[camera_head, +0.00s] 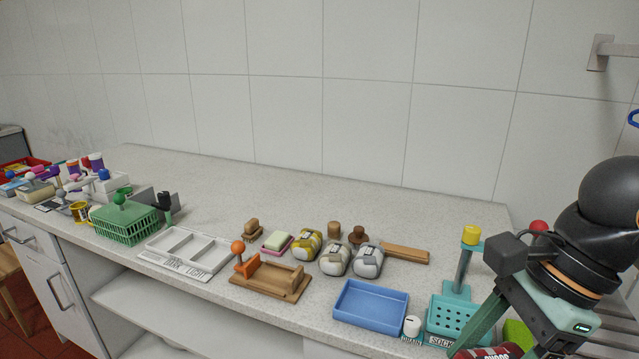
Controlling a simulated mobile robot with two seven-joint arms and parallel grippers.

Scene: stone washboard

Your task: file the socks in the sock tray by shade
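A teal perforated holder (455,315) with a sign reading SOCK stands at the right. My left gripper is not in view.
A blue tray (370,306) and a wooden stand with an orange knob (270,279) sit near the front edge. A soap dish (277,242) and wooden pieces lie behind. A green basket (126,221) and clutter fill the left. The back of the counter is clear.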

